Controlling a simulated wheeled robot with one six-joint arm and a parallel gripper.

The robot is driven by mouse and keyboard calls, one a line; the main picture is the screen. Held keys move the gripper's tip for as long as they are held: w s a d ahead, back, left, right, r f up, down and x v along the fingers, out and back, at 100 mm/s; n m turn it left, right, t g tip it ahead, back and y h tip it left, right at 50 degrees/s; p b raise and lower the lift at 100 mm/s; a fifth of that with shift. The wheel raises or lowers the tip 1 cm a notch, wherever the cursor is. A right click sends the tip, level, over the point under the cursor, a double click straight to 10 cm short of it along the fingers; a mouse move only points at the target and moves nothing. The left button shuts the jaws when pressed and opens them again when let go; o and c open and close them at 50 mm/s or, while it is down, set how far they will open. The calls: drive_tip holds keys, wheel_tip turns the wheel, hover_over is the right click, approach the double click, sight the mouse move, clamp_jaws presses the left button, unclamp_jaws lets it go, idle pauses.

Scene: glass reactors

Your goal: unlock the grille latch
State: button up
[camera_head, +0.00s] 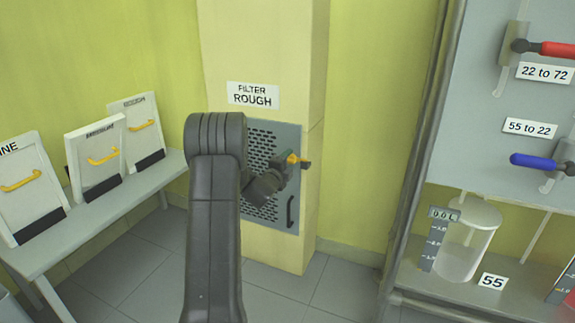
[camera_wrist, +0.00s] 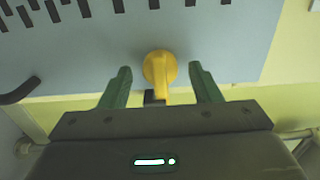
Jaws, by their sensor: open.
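The grey perforated grille (camera_head: 262,140) is set in a yellow pillar under a "FILTER ROUGH" sign. Its yellow latch (camera_head: 292,159) is near the right edge of the grille. In the wrist view the latch (camera_wrist: 159,68) has a round head and a short handle pointing down in the picture. My gripper (camera_wrist: 160,82) is open, with one green finger on each side of the latch and a visible gap on both sides. In the head view my gripper (camera_head: 290,160) is at the latch, and my arm hides the left part of the grille.
A black handle (camera_head: 290,212) is low on the grille, also seen in the wrist view (camera_wrist: 20,88). A grey bench (camera_head: 110,215) with several white filter panels stands at left. A rack (camera_head: 480,150) with red and blue valve levers and a glass vessel (camera_head: 466,245) stands at right.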

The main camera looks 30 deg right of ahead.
drive_tip(key=c, duration=1)
drive_tip(key=shift+n, duration=0.3)
drive_tip(key=shift+n+p, duration=3.2)
drive_tip(key=shift+n, duration=5.5)
